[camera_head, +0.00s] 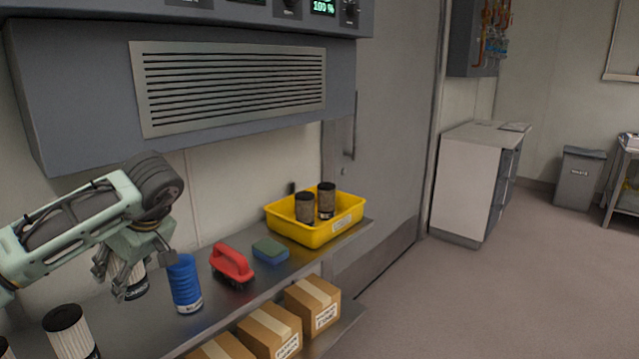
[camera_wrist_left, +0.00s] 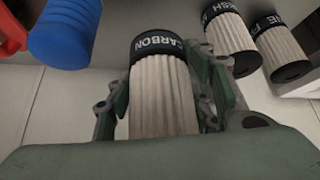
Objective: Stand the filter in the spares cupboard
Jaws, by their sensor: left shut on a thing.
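My left gripper (camera_head: 125,268) is shut on a white pleated filter (camera_wrist_left: 163,95) with a dark end band lettered CARBON. In the head view the held filter (camera_head: 136,286) is mostly hidden behind the fingers, over the shelf's left part. In the left wrist view the gripper (camera_wrist_left: 165,110) has a finger on each side of it. Another white pleated filter with a dark cap (camera_head: 72,334) stands nearer at the lower left. Two banded filters show at the wrist view's upper right, one (camera_wrist_left: 230,38) beside the other (camera_wrist_left: 286,48). I cannot tell which thing is the spares cupboard. My right gripper is out of view.
On the metal shelf (camera_head: 150,328) are a blue cylinder (camera_head: 184,284), a red brush (camera_head: 232,264), a sponge (camera_head: 270,250) and a yellow tray (camera_head: 290,232) with two brownish filters. Cardboard boxes (camera_head: 312,304) sit below.

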